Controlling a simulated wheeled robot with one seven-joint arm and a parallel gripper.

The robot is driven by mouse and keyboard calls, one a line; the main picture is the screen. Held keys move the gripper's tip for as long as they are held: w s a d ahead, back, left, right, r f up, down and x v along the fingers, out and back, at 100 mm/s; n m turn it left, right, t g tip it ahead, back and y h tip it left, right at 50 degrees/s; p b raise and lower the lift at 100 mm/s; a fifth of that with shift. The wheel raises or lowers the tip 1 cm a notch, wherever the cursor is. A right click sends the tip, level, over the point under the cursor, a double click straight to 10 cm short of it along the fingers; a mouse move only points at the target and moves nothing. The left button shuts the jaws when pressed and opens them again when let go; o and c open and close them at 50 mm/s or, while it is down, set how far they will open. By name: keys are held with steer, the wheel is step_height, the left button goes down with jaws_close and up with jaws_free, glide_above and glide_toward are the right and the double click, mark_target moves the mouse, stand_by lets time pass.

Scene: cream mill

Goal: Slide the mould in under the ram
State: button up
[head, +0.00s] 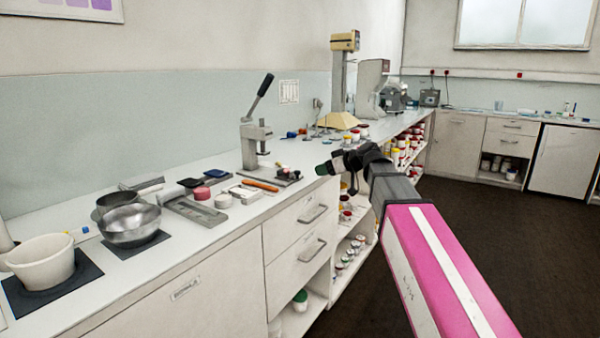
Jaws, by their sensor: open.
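A grey hand press (250,147) with a raised black-handled lever stands on the white bench, left of my gripper. Its ram (263,143) hangs at the front of the column, above the base. Small dark and metal pieces (284,172) sit on a flat plate to the right of the press; one may be the mould, but they are too small to tell. My gripper (322,169) is open, above the bench's front edge and right of these pieces, pointing left. It appears apart from them. Its fingers are small and partly dark here, and I see nothing held between them.
An orange tool (260,185) lies in front of the press. Left of it are pink and white pots, a grey tray (195,211), a steel bowl (131,224) and a white mortar (42,262). A tall cream-topped device (343,80) stands farther back. The dark floor at right is clear.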

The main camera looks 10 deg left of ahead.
mark_target(298, 171)
steer(key=x, duration=0.7)
steer(key=r+x, duration=0.1)
steer(key=x, duration=0.2)
steer(key=shift+w+a, duration=0.15)
steer(key=shift+a, duration=0.5)
